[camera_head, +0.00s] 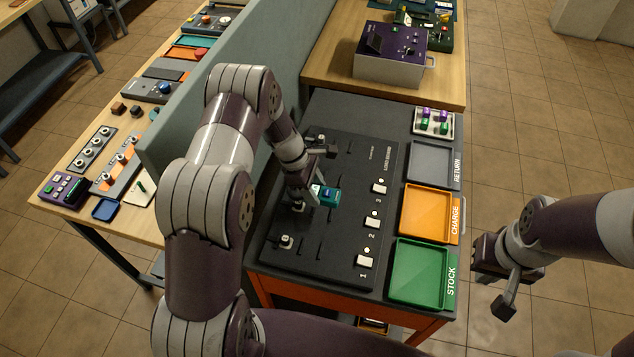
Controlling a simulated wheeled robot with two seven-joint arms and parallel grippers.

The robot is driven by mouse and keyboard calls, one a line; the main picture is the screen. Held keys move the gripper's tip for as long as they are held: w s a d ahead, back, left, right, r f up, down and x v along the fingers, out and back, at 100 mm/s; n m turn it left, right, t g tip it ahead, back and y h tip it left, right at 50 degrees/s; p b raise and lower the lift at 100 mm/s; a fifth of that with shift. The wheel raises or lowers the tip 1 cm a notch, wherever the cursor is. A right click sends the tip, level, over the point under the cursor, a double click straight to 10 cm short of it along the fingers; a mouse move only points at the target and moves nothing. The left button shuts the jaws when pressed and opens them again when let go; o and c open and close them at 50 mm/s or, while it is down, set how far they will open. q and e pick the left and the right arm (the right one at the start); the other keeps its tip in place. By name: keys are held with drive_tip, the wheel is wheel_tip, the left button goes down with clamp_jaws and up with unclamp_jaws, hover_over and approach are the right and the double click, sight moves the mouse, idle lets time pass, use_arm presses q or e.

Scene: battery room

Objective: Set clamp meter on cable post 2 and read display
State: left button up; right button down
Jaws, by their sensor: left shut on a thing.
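The teal clamp meter (330,197) is in my left gripper (318,191), above the black panel (330,240). The arm partly covers this area, so I cannot tell whether the meter's jaws touch or encircle the post. Its display is too small to read. Another post (285,242) stands nearer, in line with 1, and one (321,138) farther back.
White switches numbered 1 (366,261), 2 (372,226) and 3 (380,187) line the panel's right side. Beyond are green STOCK (420,275), orange CHARGE (428,213) and grey RETURN (432,163) trays. A grey partition (225,85) rises at left. Floor is clear at right.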

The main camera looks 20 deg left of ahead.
sight(315, 209)
use_arm(q)
drive_tip(key=shift+w+f+b, duration=0.1)
drive_tip(key=shift+f+b, duration=1.7)
drive_tip(key=shift+f, duration=0.8)
drive_tip(key=shift+f+b, duration=0.45)
drive_tip(key=shift+f, duration=0.15)
drive_tip(key=o, duration=1)
drive_tip(key=shift+o, duration=0.2)
drive_tip(key=p+v, duration=0.8)
drive_tip(key=v, duration=0.3)
drive_tip(key=shift+r, duration=0.1)
